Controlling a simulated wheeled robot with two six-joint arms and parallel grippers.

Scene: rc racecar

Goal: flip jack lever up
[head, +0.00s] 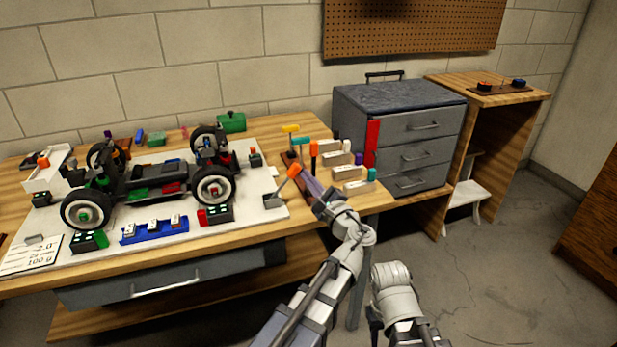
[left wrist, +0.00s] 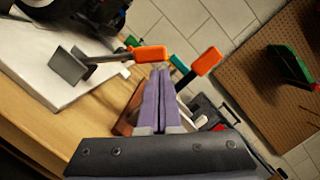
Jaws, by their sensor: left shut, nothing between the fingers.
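A jack lever with an orange handle (head: 293,171) slants up and to the right from a grey bracket (head: 273,202) at the white board's front right corner. In the left wrist view the orange handle (left wrist: 149,54) lies just past my fingertips, and the bracket (left wrist: 70,66) is to their left. My left gripper (head: 306,180) is shut and empty, its purple fingers close to the right of the handle. I cannot tell whether they touch it. The race car (head: 150,185) stands on the white board (head: 120,240). My right gripper is out of view.
A tool rack (head: 291,160) with upright coloured handles stands just behind my left gripper. Several white blocks with coloured ends (head: 352,172) lie to its right. A grey drawer cabinet (head: 415,125) stands further right.

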